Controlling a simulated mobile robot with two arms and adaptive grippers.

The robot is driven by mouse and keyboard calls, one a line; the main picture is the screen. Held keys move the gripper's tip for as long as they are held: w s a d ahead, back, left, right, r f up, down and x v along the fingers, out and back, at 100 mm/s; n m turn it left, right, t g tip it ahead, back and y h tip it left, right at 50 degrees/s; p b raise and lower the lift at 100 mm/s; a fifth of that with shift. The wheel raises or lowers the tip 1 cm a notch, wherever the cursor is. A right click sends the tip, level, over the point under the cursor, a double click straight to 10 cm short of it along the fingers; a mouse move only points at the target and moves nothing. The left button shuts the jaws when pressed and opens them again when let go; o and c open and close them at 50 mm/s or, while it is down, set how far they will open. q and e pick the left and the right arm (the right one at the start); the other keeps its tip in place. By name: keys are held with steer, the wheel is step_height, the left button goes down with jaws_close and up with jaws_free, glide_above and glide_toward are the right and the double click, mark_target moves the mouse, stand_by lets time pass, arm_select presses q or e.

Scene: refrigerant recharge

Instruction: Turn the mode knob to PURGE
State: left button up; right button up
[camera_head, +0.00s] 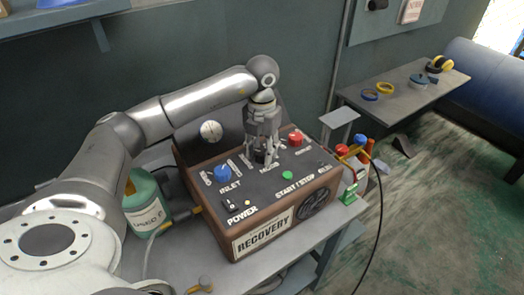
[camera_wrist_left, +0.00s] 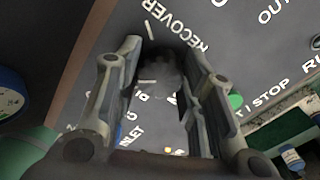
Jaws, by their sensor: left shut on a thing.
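The recovery machine (camera_head: 262,222) is a brown box with a dark sloped top panel, standing on a grey bench. My left gripper (camera_head: 263,160) reaches down from above onto the middle of this panel, between the blue inlet knob (camera_head: 222,173) and the red knob (camera_head: 295,139). In the left wrist view its two fingers are closed around the dark mode knob (camera_wrist_left: 170,72). The word RECOVER (camera_wrist_left: 180,30) is printed beside it. The fingers hide much of the knob and nearby lettering, so I cannot tell where it points. My right gripper is not in view.
A green START/STOP button (camera_head: 287,175) and a POWER switch (camera_head: 229,203) lie near the gripper. A round gauge (camera_head: 211,131) stands behind. A green tank (camera_head: 146,204) is at left. Bottles with red and blue caps (camera_head: 359,150) stand at right.

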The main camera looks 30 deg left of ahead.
mark_target(262, 151)
arm_select(q)
steer(key=shift+n, duration=0.6)
steer(key=o, duration=1)
step_height(262, 151, up, 12)
steer(key=shift+f, duration=0.1)
stand_by(0.6)
